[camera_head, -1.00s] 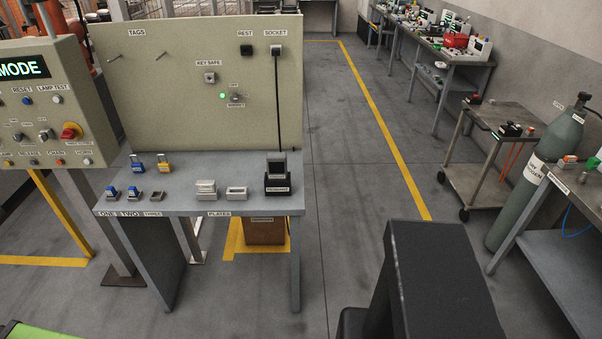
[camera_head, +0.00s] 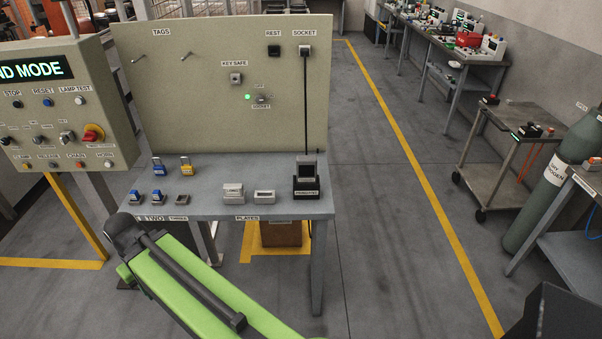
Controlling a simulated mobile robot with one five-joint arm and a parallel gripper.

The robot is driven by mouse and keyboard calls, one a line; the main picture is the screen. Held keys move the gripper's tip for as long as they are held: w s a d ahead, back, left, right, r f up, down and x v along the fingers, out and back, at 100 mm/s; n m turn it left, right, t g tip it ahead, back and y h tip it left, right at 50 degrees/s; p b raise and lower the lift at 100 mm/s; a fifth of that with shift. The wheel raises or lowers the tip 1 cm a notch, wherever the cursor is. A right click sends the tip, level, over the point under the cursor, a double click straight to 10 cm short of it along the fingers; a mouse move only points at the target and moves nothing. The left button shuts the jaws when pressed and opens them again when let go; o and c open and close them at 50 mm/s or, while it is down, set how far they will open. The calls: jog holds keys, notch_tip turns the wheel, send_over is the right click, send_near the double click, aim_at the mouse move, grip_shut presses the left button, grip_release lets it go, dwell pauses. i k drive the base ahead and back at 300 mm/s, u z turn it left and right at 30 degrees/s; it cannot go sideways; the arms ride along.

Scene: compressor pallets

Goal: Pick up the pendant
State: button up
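The pendant (camera_head: 308,168) is a small dark grey unit with a lighter screen-like face. It stands upright in a black holder (camera_head: 307,193) with a white label, at the right end of the grey bench (camera_head: 285,208). A black cable runs from behind it up to the socket (camera_head: 304,51) on the panel. My green and black arm crosses the lower left, in front of the bench and apart from the pendant. I cannot make out my gripper's fingers in this view.
Padlocks (camera_head: 159,167), small blocks and two plates (camera_head: 233,193) sit on the bench left of the holder. A panel (camera_head: 210,120) rises behind it. A control box (camera_head: 65,115) stands at left. Floor right of the bench is clear up to a cart (camera_head: 495,160).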

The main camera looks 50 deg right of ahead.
aim_at(306, 164)
jog(key=i, duration=0.9)
jog(key=z, duration=0.05)
